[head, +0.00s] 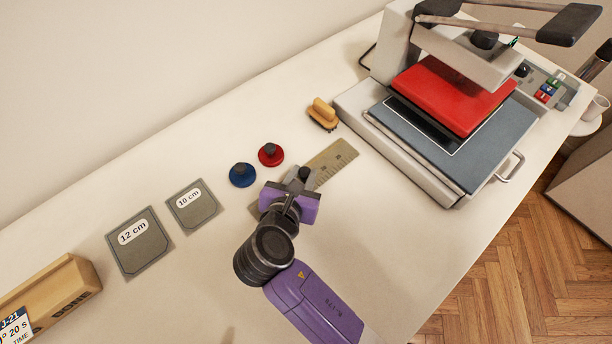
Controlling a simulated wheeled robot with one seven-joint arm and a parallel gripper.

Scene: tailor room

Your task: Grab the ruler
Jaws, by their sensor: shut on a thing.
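The ruler (335,162) is a flat, brownish-gold strip with dark markings. It lies slanted on the white table, at or very near its surface, and its right end shows clear of my gripper. My gripper (301,182) is over the ruler's middle part and shut on it. The purple gripper body and my arm hide the middle and most of the left part of the ruler. The fingertips' exact contact with the ruler is hard to see.
A blue knob (242,175) and a red knob (270,154) stand close behind my gripper. A wooden brush (323,114) lies near the ruler's far end. A heat press (437,190) stands right; 10 cm (193,213) and 12 cm (139,254) plates and a wooden box (75,280) are left. The front table is clear.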

